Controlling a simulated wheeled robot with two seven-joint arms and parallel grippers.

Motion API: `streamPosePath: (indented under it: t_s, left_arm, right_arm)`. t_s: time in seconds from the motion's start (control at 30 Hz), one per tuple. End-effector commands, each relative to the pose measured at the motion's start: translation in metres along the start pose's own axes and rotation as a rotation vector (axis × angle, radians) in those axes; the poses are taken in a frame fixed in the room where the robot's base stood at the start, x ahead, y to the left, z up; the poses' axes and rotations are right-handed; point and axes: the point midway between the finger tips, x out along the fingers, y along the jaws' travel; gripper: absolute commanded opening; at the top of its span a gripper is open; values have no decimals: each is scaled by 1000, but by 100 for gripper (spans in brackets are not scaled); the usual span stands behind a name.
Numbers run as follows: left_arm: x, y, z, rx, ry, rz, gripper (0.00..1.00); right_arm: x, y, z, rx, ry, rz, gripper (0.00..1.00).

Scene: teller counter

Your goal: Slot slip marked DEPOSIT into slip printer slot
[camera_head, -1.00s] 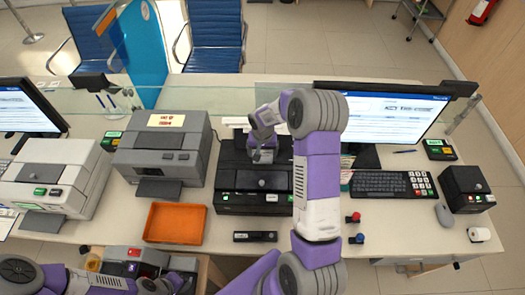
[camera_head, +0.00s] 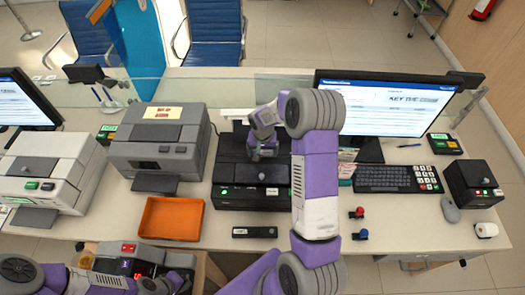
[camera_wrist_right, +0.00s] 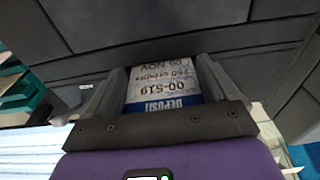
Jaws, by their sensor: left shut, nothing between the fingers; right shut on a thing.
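The slip (camera_wrist_right: 163,88), with a blue band reading DEPOSIT upside down in the right wrist view, is between the fingers of my right gripper (camera_wrist_right: 165,95). A dark grey surface is just beyond it; I cannot tell whether the slip's far end touches it. In the head view my right gripper (camera_head: 263,153) is over the top of a black printer-like machine (camera_head: 230,172), and the slip is hidden there. The slot cannot be made out. My left gripper (camera_head: 165,284) is shut and empty at the lower left, near the counter's front edge.
A grey machine (camera_head: 148,152) and a white machine (camera_head: 50,160) stand to the left. An orange tray (camera_head: 172,220) and a small black device (camera_head: 255,232) lie in front. A monitor (camera_head: 388,108), keyboard (camera_head: 385,179) and two small stamps (camera_head: 358,213) are to the right.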

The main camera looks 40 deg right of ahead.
Motion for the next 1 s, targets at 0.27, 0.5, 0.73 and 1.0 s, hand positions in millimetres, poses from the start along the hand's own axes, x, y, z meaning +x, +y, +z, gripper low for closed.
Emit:
streamPosePath:
  t_s: [0.27,0.5,0.73,1.0]
  left_arm:
    - [4,-1,0,0,0,0,0]
    - [3,-1,0,0,0,0,0]
    - [3,-1,0,0,0,0,0]
    - [3,-1,0,0,0,0,0]
  right_arm:
    - [4,0,0,0,0,0,68]
    - [4,0,0,0,0,0,100]
    - [4,0,0,0,0,0,100]
    - [4,0,0,0,0,0,100]
